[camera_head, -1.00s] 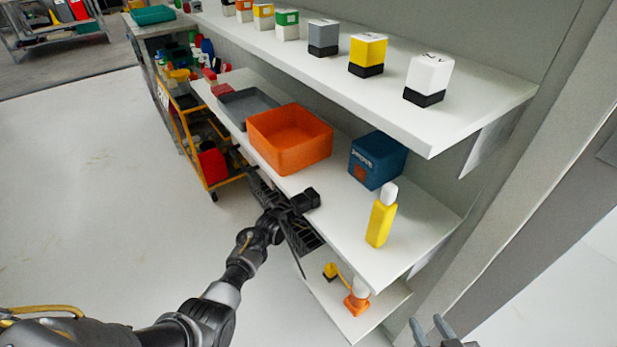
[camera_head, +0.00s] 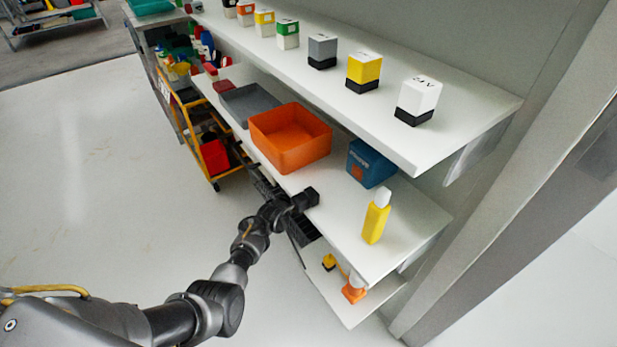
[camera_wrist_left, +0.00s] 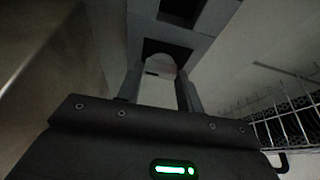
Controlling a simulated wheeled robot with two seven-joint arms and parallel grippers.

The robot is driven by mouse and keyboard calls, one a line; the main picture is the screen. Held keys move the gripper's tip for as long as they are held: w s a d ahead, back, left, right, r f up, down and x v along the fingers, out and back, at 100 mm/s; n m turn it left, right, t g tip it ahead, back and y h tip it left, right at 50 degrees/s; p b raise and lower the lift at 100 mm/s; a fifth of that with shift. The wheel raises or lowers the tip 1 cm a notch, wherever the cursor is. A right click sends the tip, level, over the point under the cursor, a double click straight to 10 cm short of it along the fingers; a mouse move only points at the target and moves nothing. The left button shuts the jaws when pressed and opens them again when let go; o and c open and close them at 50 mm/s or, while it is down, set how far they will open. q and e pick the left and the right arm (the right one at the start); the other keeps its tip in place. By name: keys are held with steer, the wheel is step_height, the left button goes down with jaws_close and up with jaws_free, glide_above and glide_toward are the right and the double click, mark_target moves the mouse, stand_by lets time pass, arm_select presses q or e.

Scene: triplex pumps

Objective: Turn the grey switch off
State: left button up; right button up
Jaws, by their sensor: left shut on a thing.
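The grey switch (camera_head: 322,52) is a small grey block on a black base, standing on the upper white shelf (camera_head: 400,140) between a green-and-white block and a yellow-and-black one. My left gripper (camera_head: 285,208) is at the front edge of the middle shelf, in front of the orange bin, well below and apart from the grey switch. In the left wrist view, my left gripper's fingers (camera_wrist_left: 160,85) are on a grey piece with dark openings (camera_wrist_left: 180,35); I cannot tell what it is. The grey switch is not recognisable there. My right gripper is not in view.
The middle shelf holds an orange bin (camera_head: 290,138), a grey tray (camera_head: 248,103), a blue box (camera_head: 370,162) and a yellow bottle (camera_head: 376,217). A yellow cart (camera_head: 213,158) stands at the left. The floor at the left is clear.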

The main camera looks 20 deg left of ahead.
arm_select(q)
steer(key=shift+w+a+r, duration=0.1)
steer(key=shift+a, duration=0.05)
steer(key=o, duration=1)
steer(key=p+v, duration=0.3)
steer(key=v, duration=0.8)
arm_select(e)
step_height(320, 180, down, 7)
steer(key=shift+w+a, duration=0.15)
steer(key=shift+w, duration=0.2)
arm_select(q)
steer(key=shift+w, duration=0.1)
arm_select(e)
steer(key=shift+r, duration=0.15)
